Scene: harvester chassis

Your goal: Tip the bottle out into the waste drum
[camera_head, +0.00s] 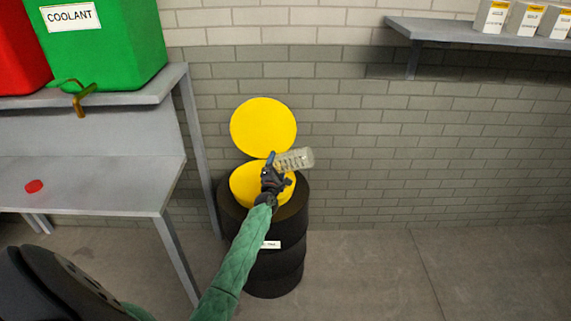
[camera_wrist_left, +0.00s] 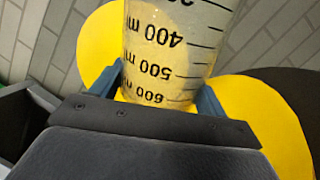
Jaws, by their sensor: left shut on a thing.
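A clear bottle (camera_head: 296,159) with a measuring scale is held above the waste drum, lying close to level and pointing right in the head view. My left gripper (camera_head: 272,172) is shut on it. In the left wrist view the bottle (camera_wrist_left: 168,50) stands between the blue fingertips, its printed marks upside down. I cannot tell whether liquid is in it. The waste drum (camera_head: 265,262) is black and stands on the floor. Its yellow funnel top (camera_head: 244,187) is under the gripper, with the round yellow lid (camera_head: 263,126) raised behind. My right gripper is not in view.
A grey metal bench (camera_head: 100,190) stands left of the drum with a red cap (camera_head: 34,186) on it. A green coolant container (camera_head: 105,50) and a red container (camera_head: 20,50) sit on its upper shelf. A wall shelf (camera_head: 470,36) with boxes is at upper right. Floor right of the drum is clear.

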